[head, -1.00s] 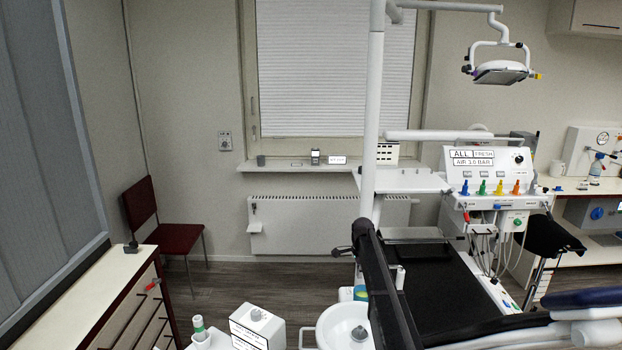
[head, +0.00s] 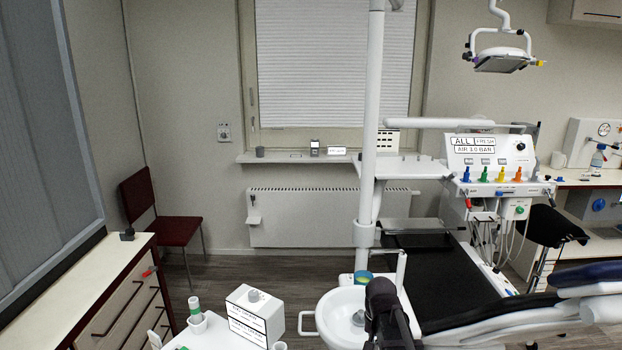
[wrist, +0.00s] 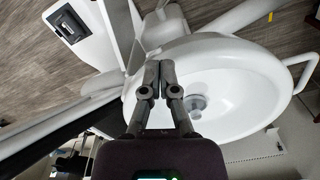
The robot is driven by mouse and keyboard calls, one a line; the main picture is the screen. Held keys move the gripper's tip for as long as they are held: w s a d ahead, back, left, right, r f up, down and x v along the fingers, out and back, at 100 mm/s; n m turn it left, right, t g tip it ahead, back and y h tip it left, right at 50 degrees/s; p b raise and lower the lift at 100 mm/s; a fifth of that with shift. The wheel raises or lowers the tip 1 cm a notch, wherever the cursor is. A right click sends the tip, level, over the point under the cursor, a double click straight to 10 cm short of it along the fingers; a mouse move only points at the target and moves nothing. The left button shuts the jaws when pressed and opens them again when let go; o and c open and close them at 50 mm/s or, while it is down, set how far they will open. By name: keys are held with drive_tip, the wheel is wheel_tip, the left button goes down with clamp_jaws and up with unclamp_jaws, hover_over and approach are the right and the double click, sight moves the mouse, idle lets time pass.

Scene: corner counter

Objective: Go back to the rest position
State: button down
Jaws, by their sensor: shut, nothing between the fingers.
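In the wrist view, my gripper (wrist: 153,82) is shut and empty, with its two grey fingertips together. It is in front of a white basin (wrist: 240,90) with a grey drain piece (wrist: 196,104) inside, and the fingers overlap the basin's left side. In the head view, the same basin (head: 336,302) is at the bottom middle, and a dark part of my arm covers its right edge. My fingertips cannot be made out in the head view.
A white box with labels (head: 254,316) stands left of the basin. A drawer cabinet (head: 125,290) is at the left. Open floor (head: 228,272) lies before the radiator (head: 290,218).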

drive_tip(key=s+f+n+b, duration=0.1)
drive_tip(key=s+n, duration=0.3)
drive_tip(key=s, duration=0.6)
drive_tip(key=shift+f+b, duration=0.3)
drive_tip(key=shift+f, duration=0.3)
